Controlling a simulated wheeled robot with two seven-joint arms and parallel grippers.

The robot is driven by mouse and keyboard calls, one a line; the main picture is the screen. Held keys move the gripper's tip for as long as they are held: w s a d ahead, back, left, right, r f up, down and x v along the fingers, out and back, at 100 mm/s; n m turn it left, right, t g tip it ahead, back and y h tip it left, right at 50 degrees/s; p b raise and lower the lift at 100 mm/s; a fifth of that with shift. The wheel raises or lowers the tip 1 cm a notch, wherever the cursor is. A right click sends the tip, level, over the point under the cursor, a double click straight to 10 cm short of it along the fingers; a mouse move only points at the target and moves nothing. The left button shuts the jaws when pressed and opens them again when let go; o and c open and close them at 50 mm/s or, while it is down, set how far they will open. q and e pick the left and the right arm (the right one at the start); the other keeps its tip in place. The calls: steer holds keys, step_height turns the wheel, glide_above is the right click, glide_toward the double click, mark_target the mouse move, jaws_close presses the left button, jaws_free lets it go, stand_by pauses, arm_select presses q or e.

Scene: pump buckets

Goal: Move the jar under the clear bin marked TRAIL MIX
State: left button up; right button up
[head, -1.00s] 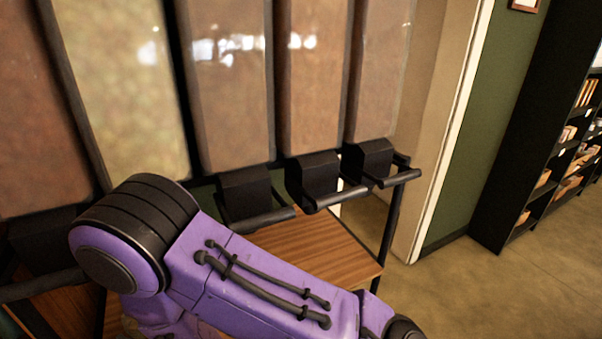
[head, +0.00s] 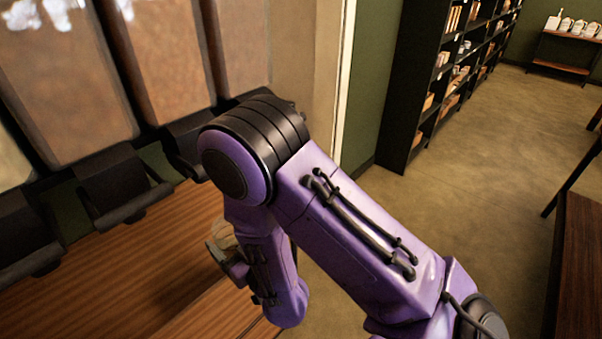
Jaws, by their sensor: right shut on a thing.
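Several clear bins (head: 68,75) with brownish contents hang in a row at upper left. Their lower ends carry black dispensers (head: 112,187). No TRAIL MIX label is readable, so I cannot tell which bin is marked so. My right gripper (head: 226,258) is small and partly hidden by my own purple forearm, low over the right part of the wooden shelf (head: 135,260). It is shut on the jar (head: 222,234), of which only a small tan, rounded part shows. My left gripper is out of view.
The wooden shelf below the dispensers looks bare at left. Open floor (head: 480,140) lies to the right. A tall black bookcase (head: 400,100) stands behind, and a dark wooden table (head: 580,270) is at the right edge.

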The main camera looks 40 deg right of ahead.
steer(key=s+d+r+m+h, duration=0.1)
steer(key=s+d+m+h, duration=0.2)
steer(key=d, duration=1.1)
steer(key=w+d+f+b, duration=0.1)
steer(key=w+b, duration=0.2)
steer(key=w, duration=0.5)
steer(key=w+d+f+b, duration=0.2)
steer(key=w+b, duration=0.1)
steer(key=w, duration=0.4)
steer(key=shift+w+d+f+n, duration=0.15)
steer(key=shift+w+d+n, duration=0.1)
steer(key=shift+w+n, duration=0.15)
steer(key=o, duration=1.4)
steer(key=shift+c, duration=0.2)
steer(key=s+a+b, duration=0.2)
steer(key=s+b, duration=0.1)
steer(key=s, duration=0.9)
steer(key=shift+a, duration=0.2)
